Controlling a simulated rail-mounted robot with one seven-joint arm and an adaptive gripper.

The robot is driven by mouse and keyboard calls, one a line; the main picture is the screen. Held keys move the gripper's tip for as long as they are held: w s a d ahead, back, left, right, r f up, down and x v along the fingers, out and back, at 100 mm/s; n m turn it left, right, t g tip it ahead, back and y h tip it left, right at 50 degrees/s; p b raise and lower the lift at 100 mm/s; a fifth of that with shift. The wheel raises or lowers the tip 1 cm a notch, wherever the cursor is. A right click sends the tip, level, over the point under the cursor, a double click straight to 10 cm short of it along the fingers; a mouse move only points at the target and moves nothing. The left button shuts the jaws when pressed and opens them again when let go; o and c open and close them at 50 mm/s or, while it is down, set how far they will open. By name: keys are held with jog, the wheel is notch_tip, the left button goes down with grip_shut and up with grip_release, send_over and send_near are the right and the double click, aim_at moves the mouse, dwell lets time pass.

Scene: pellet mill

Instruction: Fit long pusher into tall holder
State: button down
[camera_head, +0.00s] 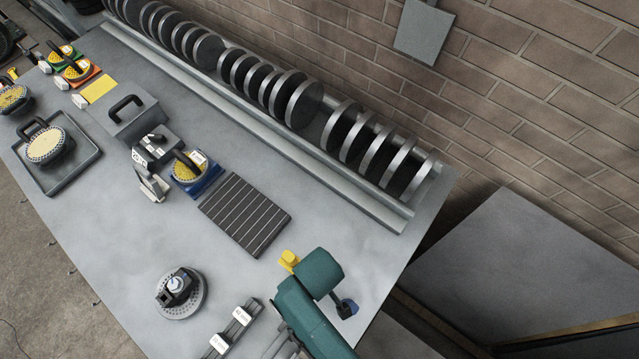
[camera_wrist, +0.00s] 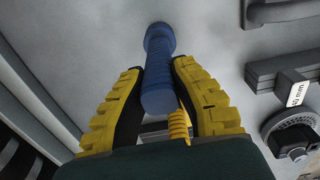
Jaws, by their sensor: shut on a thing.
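The long pusher, a blue rod with a wider round head, shows in the wrist view (camera_wrist: 159,60) between the yellow fingers. My gripper (camera_wrist: 158,75) is shut on it, and the rod runs out past the fingertips. In the head view a yellow part of my gripper (camera_head: 289,260) shows beside my teal arm. Two grey holders with white labels (camera_head: 241,315) stand left of my arm; one labelled block shows in the wrist view (camera_wrist: 297,92). I cannot tell which is tall.
A round grey die (camera_head: 182,293) with a dark part on top stands left of the holders. A ribbed dark mat (camera_head: 246,214) lies farther back. A rail of dark rollers (camera_head: 297,101) lines the wall side. The bench's right edge is close to my arm.

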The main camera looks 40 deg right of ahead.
dwell(0.4)
jog(key=shift+c, duration=1.9)
grip_release()
jog(key=shift+r, duration=3.5)
